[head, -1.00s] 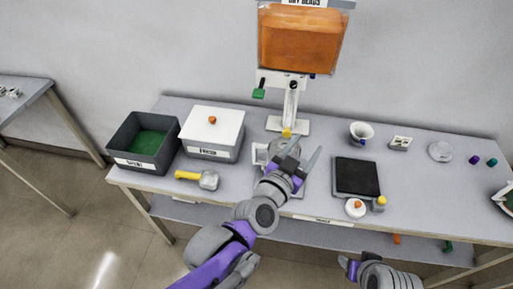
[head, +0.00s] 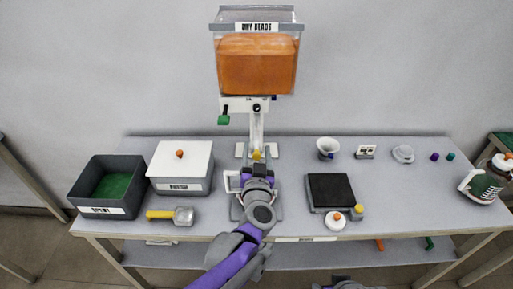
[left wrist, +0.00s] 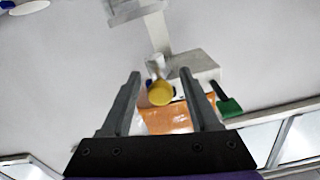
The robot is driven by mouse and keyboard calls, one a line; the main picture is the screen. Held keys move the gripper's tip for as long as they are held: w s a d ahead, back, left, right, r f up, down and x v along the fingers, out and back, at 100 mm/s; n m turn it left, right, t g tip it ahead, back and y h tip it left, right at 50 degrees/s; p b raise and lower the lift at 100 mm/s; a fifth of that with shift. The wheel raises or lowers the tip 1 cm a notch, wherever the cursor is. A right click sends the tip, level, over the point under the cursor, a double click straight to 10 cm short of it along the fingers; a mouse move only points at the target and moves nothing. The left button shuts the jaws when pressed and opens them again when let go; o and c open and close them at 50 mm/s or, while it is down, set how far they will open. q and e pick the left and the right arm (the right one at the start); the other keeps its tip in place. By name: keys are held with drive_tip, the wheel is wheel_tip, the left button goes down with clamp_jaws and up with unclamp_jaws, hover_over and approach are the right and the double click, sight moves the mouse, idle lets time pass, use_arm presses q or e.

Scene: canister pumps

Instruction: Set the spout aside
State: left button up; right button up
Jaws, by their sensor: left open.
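The dispenser (head: 256,70) at the back middle has an orange-filled hopper labelled DRY BEADS on a white stand. A small yellow-ended piece (head: 256,155), which looks like the spout, shows low in front of the stand. In the left wrist view the yellow end (left wrist: 160,93) appears between the fingers. My left gripper (head: 257,165) is at the foot of the stand. Its fingers (left wrist: 160,76) are open, and I cannot tell whether they touch the piece. Of my right arm only a sliver shows at the bottom edge.
A dark bin (head: 133,212) with green inside, a white lidded box (head: 205,165) and a yellow-handled scoop (head: 160,214) are at left. A black-topped scale (head: 330,188), a funnel-like cup (head: 327,145) and a jug (head: 482,187) are at right. The table between scale and jug is largely clear.

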use_arm(q)
drive_tip(key=shift+w, duration=0.7)
clamp_jaws()
idle(1.0)
